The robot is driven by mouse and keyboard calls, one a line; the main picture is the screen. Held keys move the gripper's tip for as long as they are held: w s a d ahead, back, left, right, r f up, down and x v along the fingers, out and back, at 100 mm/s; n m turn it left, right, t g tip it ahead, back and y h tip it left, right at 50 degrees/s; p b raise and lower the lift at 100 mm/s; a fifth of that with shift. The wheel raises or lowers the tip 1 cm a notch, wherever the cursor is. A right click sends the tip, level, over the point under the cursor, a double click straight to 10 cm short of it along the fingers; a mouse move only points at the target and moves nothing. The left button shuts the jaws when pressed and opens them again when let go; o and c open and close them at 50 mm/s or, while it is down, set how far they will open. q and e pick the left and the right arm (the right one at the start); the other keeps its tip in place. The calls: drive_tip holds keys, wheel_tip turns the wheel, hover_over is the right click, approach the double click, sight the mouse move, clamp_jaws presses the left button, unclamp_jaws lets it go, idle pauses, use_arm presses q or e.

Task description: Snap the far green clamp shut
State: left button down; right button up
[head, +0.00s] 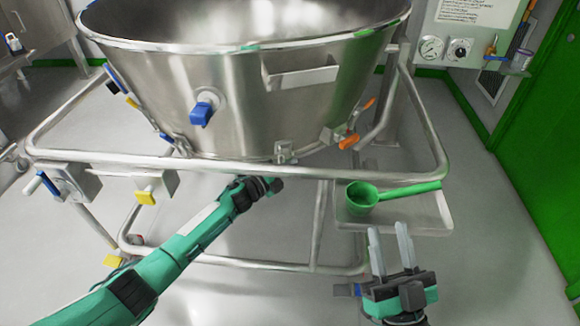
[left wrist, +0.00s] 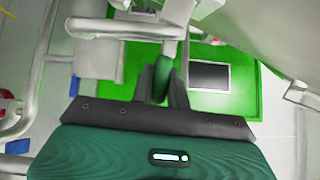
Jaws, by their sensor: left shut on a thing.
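In the left wrist view, a dark green clamp handle (left wrist: 162,78) stands between the two dark fingers of my left gripper (left wrist: 163,92), which is shut on it. A pale metal stem shows just above the handle. In the head view, my left gripper (head: 272,185) reaches under the steel bowl (head: 230,95), just below its lower rim. Its fingertips and the green handle are hidden there, and I cannot tell how far the clamp is closed. My right gripper (head: 389,230) is open and empty at the lower right, in front of the tray.
A green scoop (head: 365,195) lies on a steel tray (head: 425,216) at the right. Tubular frame rails (head: 250,172) surround the bowl. A blue handle (head: 203,112), orange handles (head: 349,142) and yellow handles (head: 146,196) stick out. Open floor lies right of the frame.

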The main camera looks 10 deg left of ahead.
use_arm(q)
drive_tip(key=shift+f, duration=0.1)
drive_tip(key=c, duration=1.4)
unclamp_jaws()
drive_tip(key=shift+o, duration=0.2)
